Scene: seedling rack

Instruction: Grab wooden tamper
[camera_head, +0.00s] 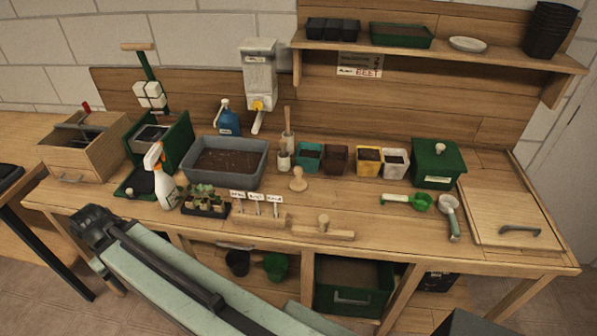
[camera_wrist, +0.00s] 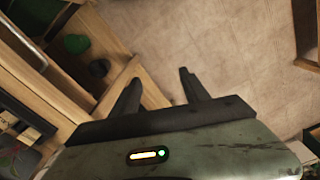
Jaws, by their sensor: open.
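Two wooden pieces on the bench could be the tamper, and I cannot tell for certain which is meant. One is a small round-based piece with a knob (camera_head: 298,181), standing upright near the bench's middle. The other is a flat wooden bar with an upright handle (camera_head: 323,231), near the front edge. Neither shows in the wrist view. My gripper (camera_wrist: 160,88) is open and empty in the wrist view, its two dark fingers apart over floor and bench framing. In the head view my arm crosses the lower left in front of the bench; its fingers cannot be made out there.
Near the round-based piece stand a grey soil tub (camera_head: 225,181), a seedling tray (camera_head: 204,211), label stakes in a wooden block (camera_head: 257,219) and small coloured pots. A green scoop (camera_head: 420,203) lies to the right. The front bench edge lies between my arm and the bench top.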

